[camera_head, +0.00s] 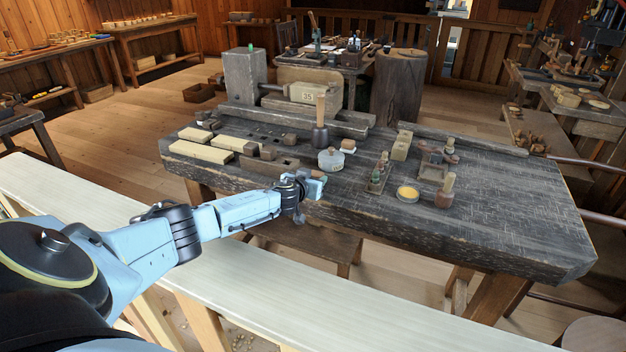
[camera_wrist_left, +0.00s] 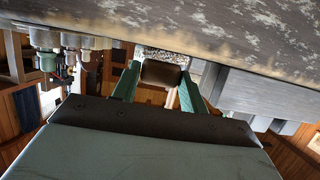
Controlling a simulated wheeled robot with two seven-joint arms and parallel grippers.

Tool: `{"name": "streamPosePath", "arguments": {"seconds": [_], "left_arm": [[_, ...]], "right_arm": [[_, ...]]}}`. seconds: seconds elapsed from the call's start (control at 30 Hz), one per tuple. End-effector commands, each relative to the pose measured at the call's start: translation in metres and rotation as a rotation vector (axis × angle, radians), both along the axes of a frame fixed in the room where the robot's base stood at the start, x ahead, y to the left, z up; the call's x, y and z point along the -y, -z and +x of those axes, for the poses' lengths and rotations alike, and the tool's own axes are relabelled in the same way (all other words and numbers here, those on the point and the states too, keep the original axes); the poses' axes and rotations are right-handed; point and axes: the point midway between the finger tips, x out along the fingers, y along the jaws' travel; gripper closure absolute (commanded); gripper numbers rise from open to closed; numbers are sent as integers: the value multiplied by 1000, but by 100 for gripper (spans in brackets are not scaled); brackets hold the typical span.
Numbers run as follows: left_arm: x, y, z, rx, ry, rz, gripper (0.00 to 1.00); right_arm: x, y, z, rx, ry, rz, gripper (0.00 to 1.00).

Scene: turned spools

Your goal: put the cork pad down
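My left gripper (camera_head: 318,180) is at the near edge of the dark workbench (camera_head: 480,235), left of its middle. In the left wrist view its two green fingers (camera_wrist_left: 160,82) close on the sides of a small dark brown block, which I take for the cork pad (camera_wrist_left: 160,75). A pale speckled surface shows right behind the block; I cannot tell if it belongs to it. The bench edge lies close by in that view; contact is unclear. In the head view the pad is too small to make out. My right gripper is not in view.
A grey lidded pot (camera_head: 331,160) stands just behind the gripper. A mallet (camera_head: 320,130), pale wood strips (camera_head: 202,152), a round yellow-topped tin (camera_head: 408,194) and a wooden-handled tool (camera_head: 445,192) stand around. The bench's right front is clear. A pale bench (camera_head: 270,290) lies nearer me.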

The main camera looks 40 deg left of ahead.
Motion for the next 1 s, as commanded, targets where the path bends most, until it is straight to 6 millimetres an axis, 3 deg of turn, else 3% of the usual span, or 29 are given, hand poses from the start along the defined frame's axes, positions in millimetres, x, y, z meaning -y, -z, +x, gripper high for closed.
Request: {"name": "streamPosePath", "arguments": {"seconds": [0.03,0.13,0.53,0.77,1.0], "left_arm": [[0,0,0,0,0,0,50],[0,0,0,-1,0,0,37],[0,-6,0,0,0,1,37],[8,-12,-24,-3,3,0,37],[18,-24,-56,-2,3,1,37]], "right_arm": [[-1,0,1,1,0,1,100],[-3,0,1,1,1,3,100],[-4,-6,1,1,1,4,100],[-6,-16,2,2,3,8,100],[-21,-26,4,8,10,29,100]]}}
